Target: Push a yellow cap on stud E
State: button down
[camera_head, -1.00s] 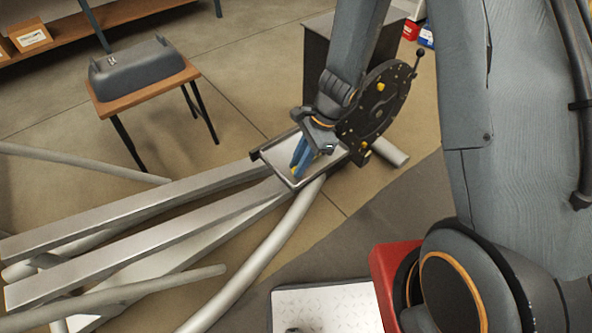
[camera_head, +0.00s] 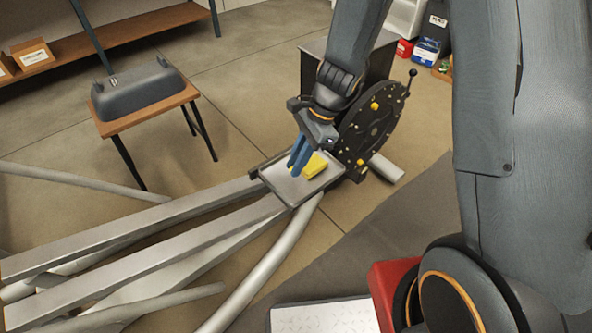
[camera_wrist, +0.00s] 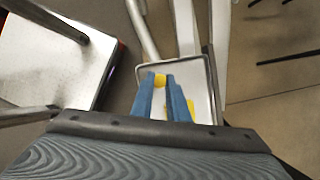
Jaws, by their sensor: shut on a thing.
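My gripper (camera_head: 299,166) has blue fingers and is over the grey tray (camera_head: 283,193), in front of the black disc. In the wrist view my gripper (camera_wrist: 160,77) is shut on a small yellow cap (camera_wrist: 160,83) at its fingertips. More yellow caps (camera_head: 314,166) lie in the tray beside the fingers, partly hidden by them in the wrist view (camera_wrist: 179,110). The upright black disc (camera_head: 384,130) right of the gripper carries a yellow cap (camera_head: 375,106) near its top and another (camera_head: 361,162) near its bottom. Stud letters are too small to read.
Long grey beams and tubes (camera_head: 130,247) run from the tray to the lower left. A small wooden table (camera_head: 133,117) with a grey shell (camera_head: 140,92) stands at the left. A dark cabinet (camera_head: 316,66) is behind the disc. Floor between table and tray is clear.

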jog(key=shift+r, duration=0.8)
jog(key=d+r+n+g+h+p, duration=0.1)
jog(key=d+r+n+h, duration=0.1)
jog(key=d+n, duration=0.5)
jog(key=d+r+n+g+h+p, duration=0.2)
jog(key=d+n, duration=0.5)
jog(key=shift+w+d+r+n, duration=0.2)
jog(key=shift+w+r+n, duration=0.15)
jog(key=shift+w+n, duration=0.05)
jog(key=shift+s+p, duration=0.1)
jog(key=shift+p, duration=0.35)
jog(key=s+p, duration=0.1)
jog(key=p, duration=0.3)
jog(key=s+p, duration=0.1)
jog(key=p, duration=0.3)
jog(key=shift+r, duration=0.2)
jog(key=shift+f+p, duration=0.15)
jog(key=shift+p, duration=0.25)
